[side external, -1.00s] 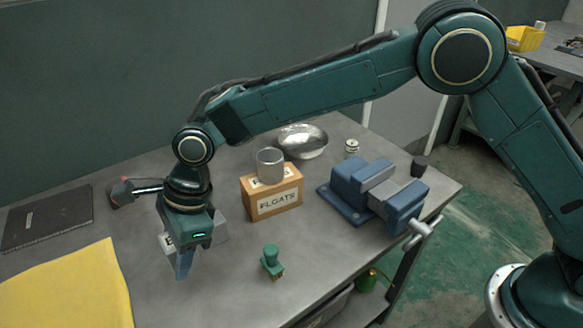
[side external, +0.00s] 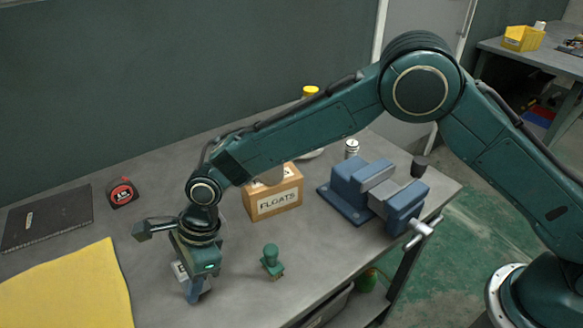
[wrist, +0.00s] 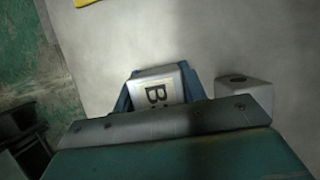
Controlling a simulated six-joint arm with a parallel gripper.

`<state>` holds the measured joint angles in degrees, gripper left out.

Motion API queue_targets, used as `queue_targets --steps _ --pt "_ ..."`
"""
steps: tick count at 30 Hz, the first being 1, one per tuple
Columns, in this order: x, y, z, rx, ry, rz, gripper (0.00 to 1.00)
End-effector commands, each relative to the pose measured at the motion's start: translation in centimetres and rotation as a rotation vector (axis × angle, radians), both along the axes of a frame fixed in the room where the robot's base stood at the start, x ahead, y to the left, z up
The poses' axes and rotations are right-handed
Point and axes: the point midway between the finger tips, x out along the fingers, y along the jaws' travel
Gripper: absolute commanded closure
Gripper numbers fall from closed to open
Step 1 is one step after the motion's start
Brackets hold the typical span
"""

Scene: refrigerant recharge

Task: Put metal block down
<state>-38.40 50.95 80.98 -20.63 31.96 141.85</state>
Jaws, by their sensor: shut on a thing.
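The block is grey, with a pale label reading "B" and part of another character. In the side view, only a small pale part of the block (side external: 179,270) shows beside the fingers. Whether its underside touches the table cannot be told. A second grey block (wrist: 243,96) with a dark hole stands to the right in the wrist view, apart from the held one.
A green stamp (side external: 271,262) stands close to the right of my gripper. The FLOATS box (side external: 274,203) and blue vise (side external: 375,192) are farther right. A yellow sheet (side external: 65,290), dark notebook (side external: 47,218) and tape measure (side external: 122,193) lie left. Bare table (side external: 150,255) shows between.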

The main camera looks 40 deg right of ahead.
Motion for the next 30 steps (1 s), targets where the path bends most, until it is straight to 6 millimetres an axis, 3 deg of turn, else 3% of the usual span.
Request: queue_targets --steps 19,20,22,30 --pt "0.1 0.1 -1.2 0.005 -0.004 0.0 1.0" --pt "0.0 0.0 -1.4 0.001 0.0 0.001 0.52" --pt "0.0 0.0 -1.4 0.001 0.0 0.001 0.39" --pt "0.0 0.0 -1.4 0.001 0.0 0.001 0.36"
